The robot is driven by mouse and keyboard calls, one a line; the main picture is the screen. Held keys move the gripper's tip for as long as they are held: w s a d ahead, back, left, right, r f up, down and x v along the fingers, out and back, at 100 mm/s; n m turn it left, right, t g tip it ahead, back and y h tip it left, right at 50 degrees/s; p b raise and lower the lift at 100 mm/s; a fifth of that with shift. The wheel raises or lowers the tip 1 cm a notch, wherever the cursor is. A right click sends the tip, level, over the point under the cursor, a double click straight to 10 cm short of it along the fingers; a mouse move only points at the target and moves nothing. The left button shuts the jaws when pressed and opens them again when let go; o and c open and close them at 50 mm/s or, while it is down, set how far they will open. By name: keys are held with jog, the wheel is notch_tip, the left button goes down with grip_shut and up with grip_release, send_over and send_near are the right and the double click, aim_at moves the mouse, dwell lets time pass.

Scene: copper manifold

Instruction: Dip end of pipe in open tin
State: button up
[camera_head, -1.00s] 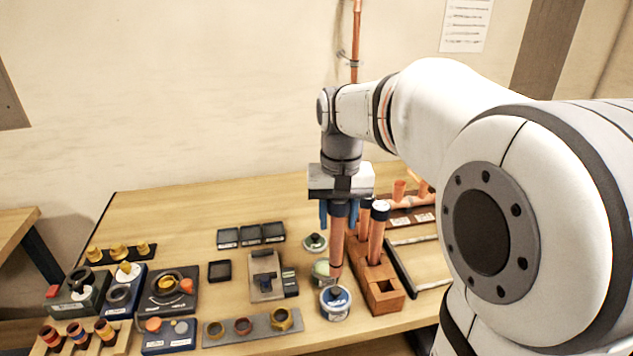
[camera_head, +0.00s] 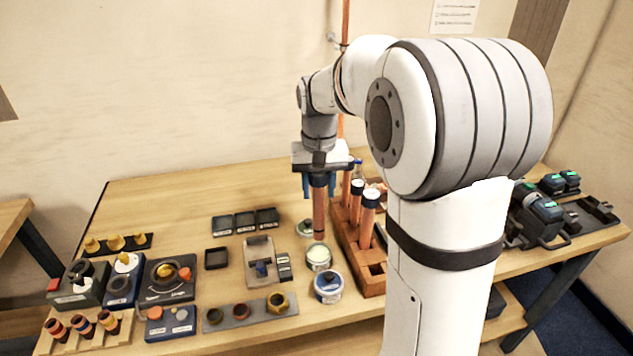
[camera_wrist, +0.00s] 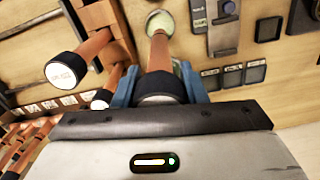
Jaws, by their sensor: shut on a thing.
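My gripper (camera_head: 319,190) is shut on a copper pipe (camera_head: 319,215) with a dark blue collar at its top. The pipe hangs upright. Its lower end shows just above the far side of the open tin (camera_head: 318,262), which has pale contents; it looks apart from them. In the wrist view, the held pipe (camera_wrist: 159,58) runs away from my gripper (camera_wrist: 158,92) toward the open tin (camera_wrist: 158,20). A closed tin with a blue label (camera_head: 328,290) stands nearer the front, and a dark-lidded tin (camera_head: 304,228) stands behind.
A wooden rack (camera_head: 373,284) with upright capped pipes stands close to the right of the tins. A grey clamp fixture (camera_head: 259,250) and small black trays (camera_head: 246,222) lie to the left. The back left of the table is clear.

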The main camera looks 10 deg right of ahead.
aim_at(319, 211)
jog(key=shift+f+b, duration=2.1)
jog(key=shift+f, duration=0.8)
jog(key=shift+s+f+b, duration=0.1)
jog(key=shift+f+b, duration=0.2)
jog(key=shift+f, duration=0.3)
jog(key=shift+r+p, duration=2.7)
jog(key=shift+r, duration=0.9)
jog(key=shift+f, duration=0.1)
